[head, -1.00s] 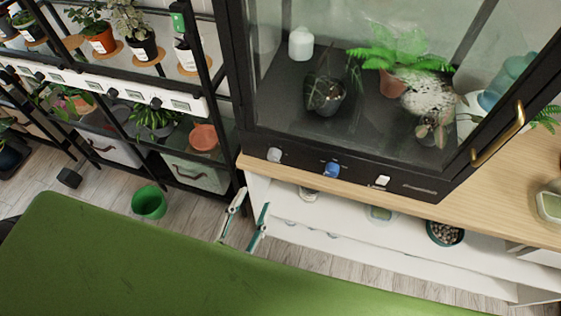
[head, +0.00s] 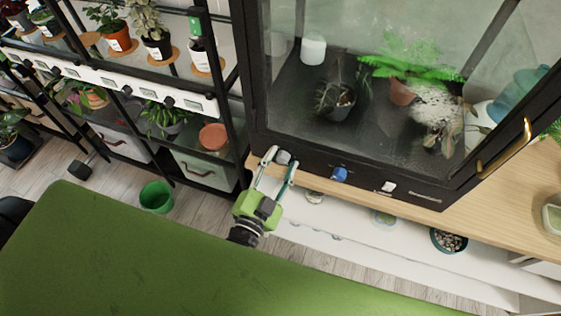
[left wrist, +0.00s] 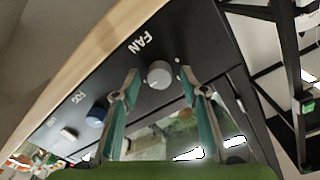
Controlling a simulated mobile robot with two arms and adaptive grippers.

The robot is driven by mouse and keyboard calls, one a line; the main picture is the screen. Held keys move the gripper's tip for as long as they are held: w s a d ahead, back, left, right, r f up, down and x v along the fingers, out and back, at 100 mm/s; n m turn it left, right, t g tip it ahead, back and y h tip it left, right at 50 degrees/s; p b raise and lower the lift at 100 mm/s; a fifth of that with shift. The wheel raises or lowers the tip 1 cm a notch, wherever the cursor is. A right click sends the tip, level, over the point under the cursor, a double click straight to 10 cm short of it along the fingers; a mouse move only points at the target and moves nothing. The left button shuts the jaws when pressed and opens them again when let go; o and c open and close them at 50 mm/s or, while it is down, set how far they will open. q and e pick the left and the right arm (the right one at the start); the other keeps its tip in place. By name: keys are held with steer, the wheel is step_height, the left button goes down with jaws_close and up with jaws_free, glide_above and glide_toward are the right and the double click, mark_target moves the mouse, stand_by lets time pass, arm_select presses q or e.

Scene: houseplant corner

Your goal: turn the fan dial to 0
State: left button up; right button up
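The fan dial (head: 283,157) is a light grey round knob at the left end of the dark panel below the glass cabinet (head: 350,110). In the left wrist view the dial (left wrist: 160,74) sits beside the printed word FAN, with small white marks near it. I cannot read which setting it points to. My left gripper (head: 280,161) is open, with a finger on either side of the dial. In the left wrist view gaps show between the fingers and the knob. My right gripper is not in view.
A blue knob (head: 339,174) marked FOG and a white switch (head: 388,187) share the panel to the right. A brass handle (head: 505,149) is on the cabinet door. A black plant shelf (head: 235,100) stands close on the left. A green bucket (head: 156,197) is on the floor.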

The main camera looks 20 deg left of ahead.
arm_select(q)
steer(key=c, duration=1.1)
steer(key=shift+c, duration=0.2)
